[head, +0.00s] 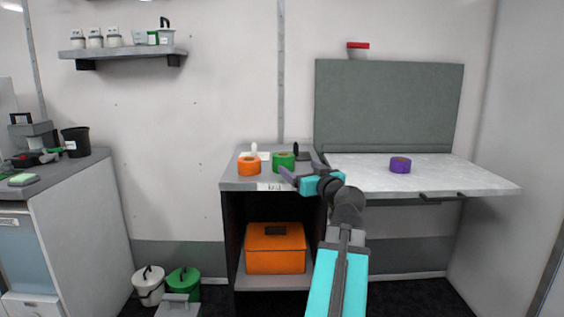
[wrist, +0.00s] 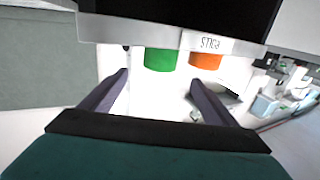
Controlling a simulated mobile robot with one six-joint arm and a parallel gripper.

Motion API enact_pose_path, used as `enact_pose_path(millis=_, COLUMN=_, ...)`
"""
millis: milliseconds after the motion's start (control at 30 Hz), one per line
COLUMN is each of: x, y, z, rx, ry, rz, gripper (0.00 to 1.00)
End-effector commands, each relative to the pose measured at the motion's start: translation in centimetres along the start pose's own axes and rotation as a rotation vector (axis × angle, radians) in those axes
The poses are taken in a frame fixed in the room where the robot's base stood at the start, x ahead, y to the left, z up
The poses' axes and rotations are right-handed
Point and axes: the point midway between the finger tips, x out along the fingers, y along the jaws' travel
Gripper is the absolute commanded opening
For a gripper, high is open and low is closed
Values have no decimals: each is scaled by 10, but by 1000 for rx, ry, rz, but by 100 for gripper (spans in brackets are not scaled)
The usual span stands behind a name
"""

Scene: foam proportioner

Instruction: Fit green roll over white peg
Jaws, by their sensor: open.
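The green roll (head: 284,161) lies on the grey cabinet top, and the wrist view shows it (wrist: 160,60) ahead of the space between the fingers. The white peg (head: 254,149) stands on a white base behind the orange roll; its lower part is hidden. My gripper (head: 297,174) is open and empty, at the front right of the green roll and apart from it. Both of its fingers show in the wrist view (wrist: 160,80).
The orange roll (head: 249,167) sits left of the green roll. A black peg (head: 295,149) stands behind the green roll. A purple roll (head: 400,165) lies on the pale worktop (head: 455,176) at right. An orange box (head: 275,249) sits in the cabinet below.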

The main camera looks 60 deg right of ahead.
Motion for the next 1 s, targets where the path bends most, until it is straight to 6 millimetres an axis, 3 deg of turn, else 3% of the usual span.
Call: enact_pose_path(millis=1000, x=16, y=-1, z=-4, rx=0, ry=4, rz=-12, gripper=81)
